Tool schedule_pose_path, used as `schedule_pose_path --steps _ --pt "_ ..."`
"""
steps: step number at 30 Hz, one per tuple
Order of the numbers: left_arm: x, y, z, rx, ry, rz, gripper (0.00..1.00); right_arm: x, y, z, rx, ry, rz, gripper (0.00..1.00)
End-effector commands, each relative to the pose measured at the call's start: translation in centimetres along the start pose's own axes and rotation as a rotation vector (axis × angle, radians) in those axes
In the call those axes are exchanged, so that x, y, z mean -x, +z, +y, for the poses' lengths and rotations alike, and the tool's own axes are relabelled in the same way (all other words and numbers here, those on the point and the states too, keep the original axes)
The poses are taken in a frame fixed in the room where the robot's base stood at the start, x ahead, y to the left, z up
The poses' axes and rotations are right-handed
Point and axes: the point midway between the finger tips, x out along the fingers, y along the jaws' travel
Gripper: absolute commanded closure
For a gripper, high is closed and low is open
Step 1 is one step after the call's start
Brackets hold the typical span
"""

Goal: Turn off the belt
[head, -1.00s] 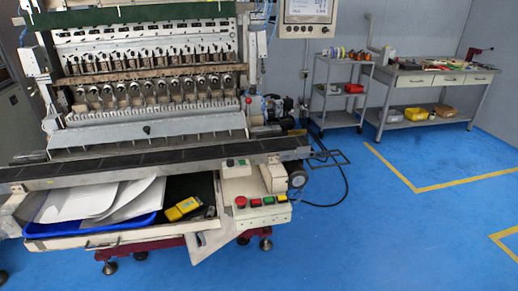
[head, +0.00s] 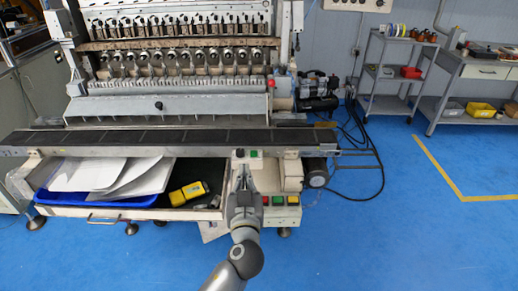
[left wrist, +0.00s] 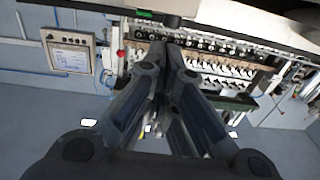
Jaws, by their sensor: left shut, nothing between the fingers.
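The dark belt (head: 120,137) runs along the front of the coil winder. A small switch box (head: 247,160) at the belt's front edge has a dark button (head: 239,153) and a green button (head: 254,153). The green button also shows at the top of the left wrist view (left wrist: 144,13). My left gripper (head: 242,172) is shut and empty, its fingertips just below the dark button in the head view. I cannot tell whether they touch the box. In the left wrist view the fingertips (left wrist: 170,48) point up towards the box. My right gripper is not in view.
A lower panel (head: 294,212) with coloured buttons (head: 278,200) sits behind my left gripper and is partly hidden. An open drawer with a blue tray (head: 90,200) and a yellow device (head: 188,193) lies to the left. Cables (head: 375,180) lie on the floor at right.

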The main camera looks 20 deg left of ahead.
Motion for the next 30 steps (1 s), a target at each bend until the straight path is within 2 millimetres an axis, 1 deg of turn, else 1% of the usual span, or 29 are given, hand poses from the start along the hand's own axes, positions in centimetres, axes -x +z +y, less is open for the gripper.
schedule_pose_path --steps 1,3,6,16,20,23,30 --pt "-0.3 -1.0 0.8 0.007 0.014 0.038 1.00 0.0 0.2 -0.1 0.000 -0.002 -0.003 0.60" --pt "-0.5 -2.1 1.4 0.015 0.028 0.076 1.00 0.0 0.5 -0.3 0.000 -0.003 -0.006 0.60" --pt "-0.6 -2.8 2.0 0.021 0.041 0.105 1.00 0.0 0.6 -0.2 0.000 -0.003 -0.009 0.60" --pt "-0.6 -3.0 2.1 0.022 0.044 0.111 1.00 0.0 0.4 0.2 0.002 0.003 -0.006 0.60" --pt "-1.1 -3.2 2.1 0.020 0.043 0.112 1.00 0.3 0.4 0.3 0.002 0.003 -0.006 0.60" --pt "-2.2 -3.4 2.2 0.019 0.043 0.112 1.00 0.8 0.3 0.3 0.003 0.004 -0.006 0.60" --pt "-6.5 -4.0 2.4 0.018 0.043 0.112 1.00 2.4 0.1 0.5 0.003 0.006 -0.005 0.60"
